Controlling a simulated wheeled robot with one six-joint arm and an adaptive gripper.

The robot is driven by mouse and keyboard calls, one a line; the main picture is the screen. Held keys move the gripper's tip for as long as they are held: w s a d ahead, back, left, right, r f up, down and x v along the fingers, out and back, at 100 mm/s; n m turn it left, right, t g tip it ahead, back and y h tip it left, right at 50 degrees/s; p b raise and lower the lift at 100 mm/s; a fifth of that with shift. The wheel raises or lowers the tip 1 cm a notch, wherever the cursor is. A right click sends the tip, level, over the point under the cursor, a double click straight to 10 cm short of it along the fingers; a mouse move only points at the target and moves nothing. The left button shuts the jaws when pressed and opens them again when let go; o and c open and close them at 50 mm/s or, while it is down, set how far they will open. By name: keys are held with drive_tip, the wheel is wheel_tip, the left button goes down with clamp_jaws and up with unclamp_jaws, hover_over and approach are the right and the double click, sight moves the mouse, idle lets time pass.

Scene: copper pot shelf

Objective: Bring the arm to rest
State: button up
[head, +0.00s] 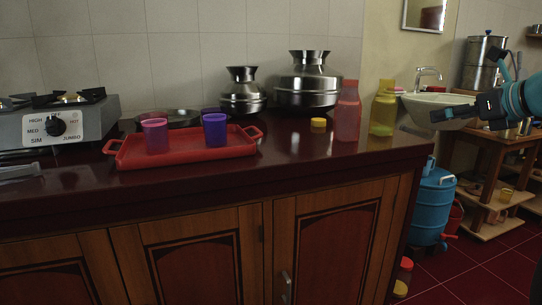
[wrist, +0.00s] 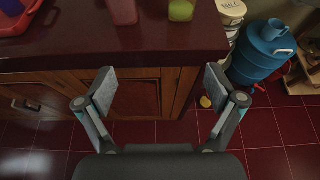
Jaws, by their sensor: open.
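My gripper (head: 440,115) is at the right of the head view, in the air beyond the counter's right end and in front of the sink. In the wrist view my gripper (wrist: 158,88) is open, with its two fingers spread wide and nothing between them. The fingers show over the counter's front corner, the cabinet door and the tiled floor. Part of my arm shows at the right edge of the head view.
A dark red counter (head: 320,160) carries a red tray (head: 190,157) with pink and purple cups, a stove (head: 60,125), metal pots, a red bottle (head: 347,112) and a yellow bottle (head: 383,108). A blue water container (head: 432,205) stands on the floor beside it.

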drive_tip(key=s+f+n+g+h, duration=0.2)
drive_tip(key=s+f+n, duration=0.1)
drive_tip(key=f+n, duration=0.4)
drive_tip(key=s+f+n+g+h, duration=0.1)
drive_tip(key=s+f+n+g, duration=0.1)
drive_tip(key=f+n, duration=0.55)
drive_tip(key=s+a+f+n+g+p, duration=0.1)
drive_tip(key=s+a+f+n, duration=0.6)
drive_tip(key=s+a, duration=0.3)
drive_tip(key=s+a+f+n+g+h+p, duration=0.1)
drive_tip(key=s+a+f+n+g, duration=0.1)
drive_tip(key=s+a+f+n, duration=0.6)
drive_tip(key=shift+s+a+n+h, duration=0.3)
drive_tip(key=shift+s+a+n, duration=0.75)
drive_tip(key=shift+s+a, duration=0.95)
drive_tip(key=shift+w+a, duration=0.25)
